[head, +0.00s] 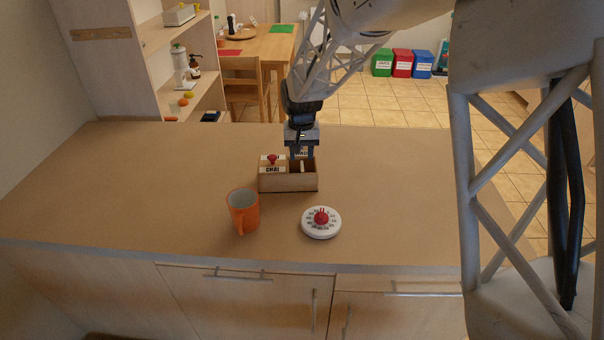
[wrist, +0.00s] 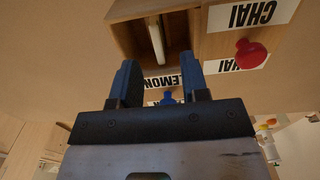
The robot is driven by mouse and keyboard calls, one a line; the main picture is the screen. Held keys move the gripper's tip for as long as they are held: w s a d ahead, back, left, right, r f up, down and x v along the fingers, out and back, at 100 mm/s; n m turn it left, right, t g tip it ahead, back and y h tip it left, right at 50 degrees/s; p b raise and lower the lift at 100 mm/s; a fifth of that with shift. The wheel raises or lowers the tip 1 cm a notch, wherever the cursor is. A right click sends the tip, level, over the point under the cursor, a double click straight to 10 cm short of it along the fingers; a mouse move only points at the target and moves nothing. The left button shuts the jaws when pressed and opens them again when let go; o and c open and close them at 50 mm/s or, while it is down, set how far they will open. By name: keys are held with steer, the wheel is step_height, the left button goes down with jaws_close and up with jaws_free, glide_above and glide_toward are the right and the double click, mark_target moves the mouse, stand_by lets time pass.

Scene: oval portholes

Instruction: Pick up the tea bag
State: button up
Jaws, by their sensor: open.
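The tea bag (wrist: 156,42) shows as a thin pale strip standing on edge inside an open compartment of the wooden tea box (head: 288,184). A pale sliver of it also shows in the head view (head: 303,167). My gripper (head: 301,157) is open, pointing down at the back of that compartment; it also shows in the wrist view (wrist: 165,75). The lid marked LEMON (wrist: 160,82) with a blue knob (wrist: 168,97) lies at the box's far side, seen between and beyond my fingers. The tea bag is outside my fingers. Whether they touch the lid I cannot tell.
The left compartment is covered by a CHAI lid with a red knob (head: 272,159). An orange mug (head: 243,211) and a white timer with a red dial (head: 321,222) stand in front of the box. The counter (head: 150,190) is clear to the left.

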mark_target(302, 165)
steer(key=shift+d+f, duration=0.1)
steer(key=shift+f, duration=2.5)
jaws_close()
